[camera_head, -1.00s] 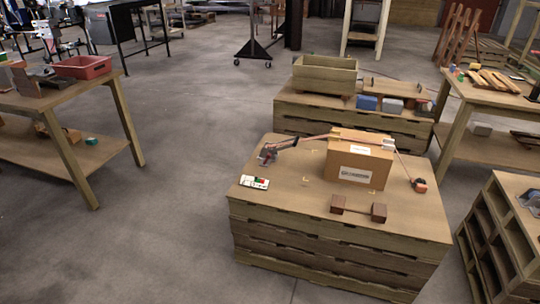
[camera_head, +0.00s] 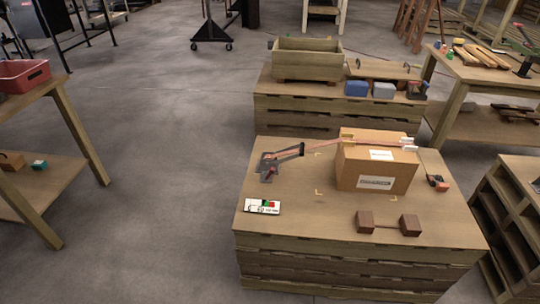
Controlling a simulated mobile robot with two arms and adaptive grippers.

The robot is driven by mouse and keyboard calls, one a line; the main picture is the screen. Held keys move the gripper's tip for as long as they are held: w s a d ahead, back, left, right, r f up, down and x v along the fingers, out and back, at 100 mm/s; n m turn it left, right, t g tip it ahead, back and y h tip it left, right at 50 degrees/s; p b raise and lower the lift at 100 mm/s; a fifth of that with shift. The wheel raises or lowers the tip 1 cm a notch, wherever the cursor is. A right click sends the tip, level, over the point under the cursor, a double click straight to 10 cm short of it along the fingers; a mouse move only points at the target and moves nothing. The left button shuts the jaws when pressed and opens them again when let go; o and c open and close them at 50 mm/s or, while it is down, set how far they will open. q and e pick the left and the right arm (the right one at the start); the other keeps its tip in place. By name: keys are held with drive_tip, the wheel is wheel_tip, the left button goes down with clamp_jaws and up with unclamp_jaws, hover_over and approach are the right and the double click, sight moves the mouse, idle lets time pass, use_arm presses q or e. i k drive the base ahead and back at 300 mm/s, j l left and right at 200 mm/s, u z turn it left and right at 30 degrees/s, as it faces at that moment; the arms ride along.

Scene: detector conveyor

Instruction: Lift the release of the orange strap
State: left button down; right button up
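A pinkish-orange strap (camera_head: 325,147) runs from a grey ratchet buckle (camera_head: 268,167) on the left of the pallet-stack top up and across the top of a cardboard box (camera_head: 372,172). The ratchet's dark handle (camera_head: 288,153) slants up to the right. An orange and black piece (camera_head: 437,183) lies right of the box, by the strap's other side; whether it joins the strap is too small to tell. The small release itself cannot be made out. Neither of my grippers is in view.
A white card (camera_head: 262,206) with coloured marks lies in front of the ratchet. Brown blocks joined by a bar (camera_head: 388,224) lie front right. A wooden crate (camera_head: 307,62) stands on the pallets behind. A table (camera_head: 52,109) stands at left; the floor (camera_head: 165,170) between is clear.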

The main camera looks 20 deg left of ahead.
sight(272, 169)
drive_tip(key=i+j, duration=0.15)
drive_tip(key=j, duration=0.2)
drive_tip(key=i+j+z, duration=0.15)
drive_tip(key=j, duration=0.25)
drive_tip(key=i+j, duration=0.1)
drive_tip(key=j, duration=0.25)
drive_tip(key=z, duration=0.05)
